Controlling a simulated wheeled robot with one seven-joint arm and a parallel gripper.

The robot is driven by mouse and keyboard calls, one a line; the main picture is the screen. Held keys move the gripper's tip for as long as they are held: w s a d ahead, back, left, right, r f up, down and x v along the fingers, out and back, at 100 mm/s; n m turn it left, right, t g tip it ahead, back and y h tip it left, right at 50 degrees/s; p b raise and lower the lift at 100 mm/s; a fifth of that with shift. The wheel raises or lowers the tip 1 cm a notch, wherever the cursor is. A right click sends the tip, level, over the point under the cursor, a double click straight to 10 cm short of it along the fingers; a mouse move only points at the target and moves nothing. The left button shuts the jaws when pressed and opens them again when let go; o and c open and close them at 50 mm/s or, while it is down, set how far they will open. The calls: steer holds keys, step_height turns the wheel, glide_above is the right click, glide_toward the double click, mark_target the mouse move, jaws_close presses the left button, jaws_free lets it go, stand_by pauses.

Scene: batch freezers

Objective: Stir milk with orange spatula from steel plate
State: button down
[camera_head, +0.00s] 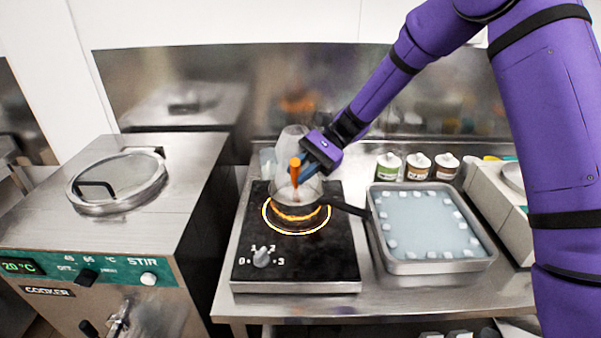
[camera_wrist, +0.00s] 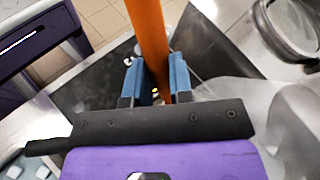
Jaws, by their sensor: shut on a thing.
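My gripper (camera_head: 308,170) is above the hot plate, its blue fingers shut on an orange spatula (camera_head: 295,168). The spatula also shows in the wrist view (camera_wrist: 150,40), standing between the two fingertips (camera_wrist: 158,85). A pale, see-through vessel (camera_head: 292,142) or haze is around and behind the spatula.
The cooker (camera_head: 105,240) with a round lid is at left.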

steer(key=s+r, duration=0.4)
steer(key=r, duration=0.3)
steer(key=shift+s, duration=0.15)
stand_by(0.6)
stand_by(0.7)
step_height(320, 180, up, 5)
stand_by(0.6)
stand_by(0.4)
